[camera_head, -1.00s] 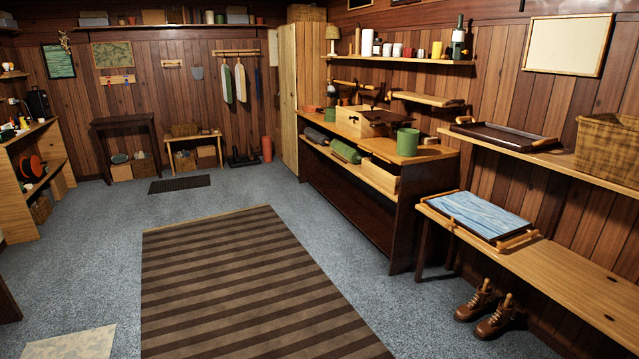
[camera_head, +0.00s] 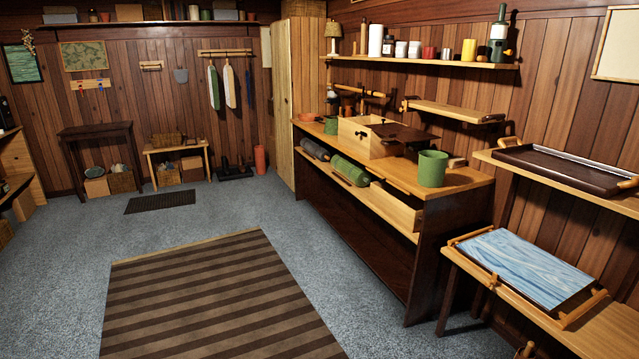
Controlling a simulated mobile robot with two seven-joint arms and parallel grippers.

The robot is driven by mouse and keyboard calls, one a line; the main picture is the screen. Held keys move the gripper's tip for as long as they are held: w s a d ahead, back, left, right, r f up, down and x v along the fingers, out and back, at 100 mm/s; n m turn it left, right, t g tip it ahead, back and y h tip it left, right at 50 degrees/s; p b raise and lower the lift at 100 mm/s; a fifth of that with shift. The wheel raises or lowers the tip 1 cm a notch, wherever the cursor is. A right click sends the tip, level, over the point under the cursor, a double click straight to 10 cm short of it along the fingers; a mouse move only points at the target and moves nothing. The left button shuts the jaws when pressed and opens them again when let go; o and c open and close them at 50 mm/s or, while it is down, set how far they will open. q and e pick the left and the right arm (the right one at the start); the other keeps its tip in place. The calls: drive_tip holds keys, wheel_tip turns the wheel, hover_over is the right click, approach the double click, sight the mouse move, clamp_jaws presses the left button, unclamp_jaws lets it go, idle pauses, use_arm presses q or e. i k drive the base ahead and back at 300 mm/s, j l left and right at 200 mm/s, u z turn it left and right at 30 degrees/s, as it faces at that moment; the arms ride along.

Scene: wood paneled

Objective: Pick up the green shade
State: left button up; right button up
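A green roll (camera_head: 350,169), which may be the green shade, lies on the shelf just under the workbench top. A grey roll (camera_head: 315,149) lies behind it on the same shelf. A green open-topped cylinder (camera_head: 432,169) stands upright on the near end of the bench top, and a smaller green one (camera_head: 331,125) stands near the far end. I cannot tell for certain which of these the shade is. Neither of my grippers is in view.
The workbench (camera_head: 405,276) stands along the right wall, with a wooden box (camera_head: 355,141) on top. A bench with a blue-topped tray (camera_head: 528,266) stands nearer at right. The striped rug (camera_head: 215,300) and grey carpet (camera_head: 230,212) before the workbench are clear.

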sight(330, 126)
drive_tip(key=i+j, duration=0.1)
drive_tip(key=i, duration=2.95)
drive_tip(key=i+z, duration=0.2)
drive_tip(key=i, duration=0.6)
